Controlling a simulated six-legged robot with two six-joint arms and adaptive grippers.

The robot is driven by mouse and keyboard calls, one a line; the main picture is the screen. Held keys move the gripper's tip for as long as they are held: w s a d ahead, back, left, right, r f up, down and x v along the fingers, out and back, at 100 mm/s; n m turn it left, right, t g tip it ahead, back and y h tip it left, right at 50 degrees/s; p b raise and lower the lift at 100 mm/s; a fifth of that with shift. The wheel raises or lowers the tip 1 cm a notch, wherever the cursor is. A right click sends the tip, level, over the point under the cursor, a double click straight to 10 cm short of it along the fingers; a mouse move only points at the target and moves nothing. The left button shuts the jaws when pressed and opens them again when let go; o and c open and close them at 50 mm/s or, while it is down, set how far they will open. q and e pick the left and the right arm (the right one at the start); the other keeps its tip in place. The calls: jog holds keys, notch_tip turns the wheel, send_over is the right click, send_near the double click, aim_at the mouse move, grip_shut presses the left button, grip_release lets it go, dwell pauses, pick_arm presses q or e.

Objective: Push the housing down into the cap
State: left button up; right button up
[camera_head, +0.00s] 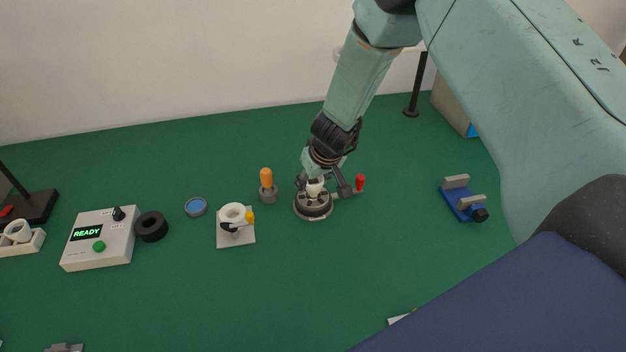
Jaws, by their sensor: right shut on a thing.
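The housing (315,187) is a small white piece in the middle of the camera_head view. My right gripper (315,185) comes down from above and is shut on it. The housing stands over a round dark grey base (313,210), which has a side arm with a red knob (360,182). The cap cannot be made out for certain; the gripper and the housing hide the middle of the base. I cannot tell how deep the housing sits. My left gripper is not in view.
An orange-handled tool (266,180) stands close left of the base. Further left are a white stand with a ring (235,239), a blue-centred disc (195,206), a black ring (152,227) and a READY box (101,238). A blue vise (463,201) stands right. Green table between is clear.

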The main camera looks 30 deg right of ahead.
jog(key=shift+f+b, duration=0.4)
jog(key=shift+f, duration=0.1)
dwell(0.3)
jog(key=o, duration=1.1)
jog(key=shift+r, duration=0.1)
